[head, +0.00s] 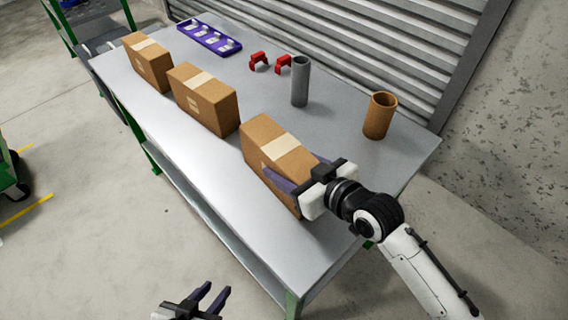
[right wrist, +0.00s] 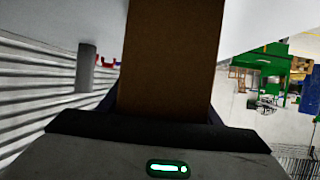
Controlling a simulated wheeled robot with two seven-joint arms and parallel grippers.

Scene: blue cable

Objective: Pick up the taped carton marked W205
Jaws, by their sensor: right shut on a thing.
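Three brown taped cartons stand in a row on the grey table (head: 180,130): a far-left carton (head: 150,66), a middle carton (head: 208,103) and a near-right carton (head: 262,140). Their labels are too small to read, so I cannot tell which is W205. My right gripper (head: 289,193) is shut on the near-right carton, with its dark fingers on either side of the right end. In the right wrist view this carton (right wrist: 168,60) fills the space between the fingers. My left gripper (head: 212,298) is open and empty, low in front of the table.
A grey cylinder (head: 300,82), a brown tube (head: 380,115), red clamp-like parts (head: 259,62) and a purple tray (head: 209,38) stand toward the table's back. A ribbed shutter wall (head: 400,50) rises behind. The table's front strip is clear.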

